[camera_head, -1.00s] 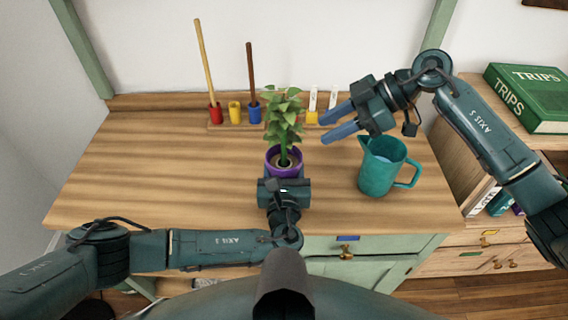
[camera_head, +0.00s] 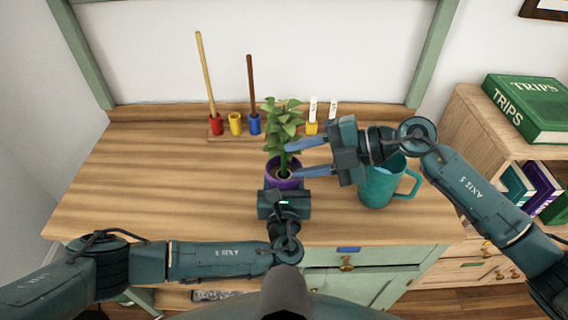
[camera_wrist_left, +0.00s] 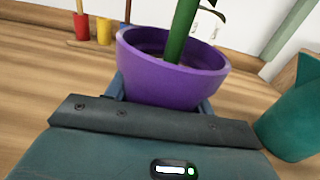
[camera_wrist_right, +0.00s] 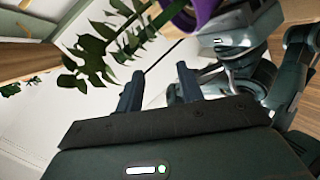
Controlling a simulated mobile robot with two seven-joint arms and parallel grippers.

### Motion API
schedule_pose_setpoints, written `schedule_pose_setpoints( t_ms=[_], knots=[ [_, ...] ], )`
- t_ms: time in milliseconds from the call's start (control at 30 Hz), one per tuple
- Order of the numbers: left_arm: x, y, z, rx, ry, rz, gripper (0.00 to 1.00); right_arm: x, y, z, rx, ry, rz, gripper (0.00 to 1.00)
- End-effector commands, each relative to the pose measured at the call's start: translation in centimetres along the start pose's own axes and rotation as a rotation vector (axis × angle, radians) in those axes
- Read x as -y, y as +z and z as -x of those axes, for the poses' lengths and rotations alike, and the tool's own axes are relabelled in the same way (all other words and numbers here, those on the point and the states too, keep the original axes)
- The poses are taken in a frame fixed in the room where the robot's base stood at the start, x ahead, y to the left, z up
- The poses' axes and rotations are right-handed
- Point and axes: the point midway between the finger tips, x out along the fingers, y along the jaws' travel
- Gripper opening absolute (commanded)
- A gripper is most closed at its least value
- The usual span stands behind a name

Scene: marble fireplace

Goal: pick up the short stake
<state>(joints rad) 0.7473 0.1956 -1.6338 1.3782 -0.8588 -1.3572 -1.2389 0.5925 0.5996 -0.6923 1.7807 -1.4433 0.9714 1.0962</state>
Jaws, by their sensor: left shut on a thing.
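The shorter, dark brown stake (camera_head: 251,85) stands upright in a blue holder (camera_head: 254,123). A taller, light wooden stake (camera_head: 205,75) stands in a red holder (camera_head: 216,124). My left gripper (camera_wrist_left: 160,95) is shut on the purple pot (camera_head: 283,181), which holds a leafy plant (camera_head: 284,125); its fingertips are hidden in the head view. My right gripper (camera_head: 292,158) is open and empty, its blue fingers pointing left beside the plant, to the right of and in front of the brown stake. In the right wrist view, leaves show beyond its fingers (camera_wrist_right: 158,88).
An empty yellow holder (camera_head: 235,124) stands between the red and blue ones. White tags (camera_head: 313,108) stand in another yellow holder (camera_head: 312,127). A teal pitcher (camera_head: 380,185) stands below my right wrist. The table's left side (camera_head: 150,180) is clear.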

Motion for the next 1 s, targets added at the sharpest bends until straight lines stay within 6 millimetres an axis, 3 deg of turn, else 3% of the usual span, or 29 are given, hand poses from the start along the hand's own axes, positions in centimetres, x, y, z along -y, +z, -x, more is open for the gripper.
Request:
schedule_pose_setpoints(
  t_ms=[267,600,800,1000],
  knots=[
    [0.0,-0.1,0.0,-0.001,0.001,-0.001,0.23,-1.3,-3.9,-2.0,0.045,0.279,0.5,0.37],
    [0.0,-0.1,0.0,-0.001,0.001,-0.001,0.23,-3.2,-6.8,-1.8,0.383,0.527,0.968,0.37],
    [0.0,-0.1,0.0,-0.001,0.001,-0.001,0.23,-3.2,-7.3,-0.8,0.673,0.514,1.17,0.37],
    [0.0,-0.1,0.0,-0.001,0.001,-0.001,0.23,-2.1,-7.2,0.6,0.953,0.35,1.329,0.37]
  ],
)
